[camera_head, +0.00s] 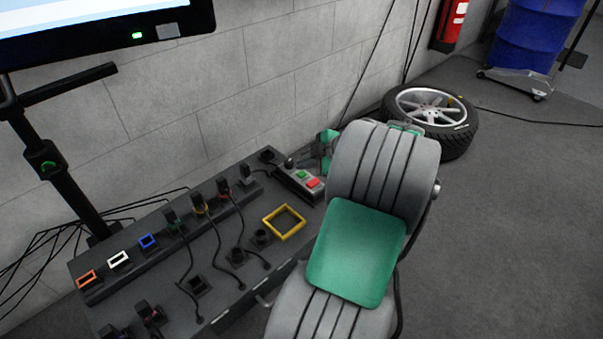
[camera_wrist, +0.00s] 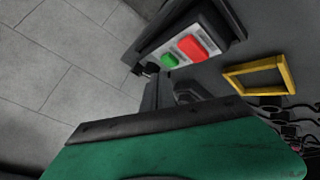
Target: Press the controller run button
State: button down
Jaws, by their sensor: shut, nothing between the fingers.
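The controller (camera_head: 292,186) is a grey box with a green button (camera_head: 302,174) and a red button (camera_head: 313,183) on its light top panel. In the wrist view the green button (camera_wrist: 169,61) and the red button (camera_wrist: 194,47) are both uncovered. Which one is the run button I cannot read from the labels. My gripper (camera_head: 304,164) is shut and empty, just behind the controller and near the green button. In the wrist view its dark fingers (camera_wrist: 162,80) end just below the green button, apparently apart from it. My arm hides part of the bench's right end.
The dark bench (camera_head: 225,262) carries several plugs, cables and coloured frames, including a yellow square frame (camera_head: 284,222) near the controller. A grey block wall (camera_head: 220,85) runs close behind. A tyre (camera_head: 432,112) lies on the floor at right. The monitor (camera_head: 100,25) hangs at upper left.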

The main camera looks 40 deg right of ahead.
aim_at(304, 175)
jog(key=shift+f+b, duration=0.4)
jog(key=shift+f, duration=0.05)
jog(key=shift+f+b, duration=0.45)
jog(key=shift+b, duration=0.05)
dwell(0.5)
jog(key=shift+r+p, duration=0.5)
jog(key=shift+r, duration=0.4)
jog(key=shift+r+p, duration=1.45)
jog(key=shift+r, duration=1.05)
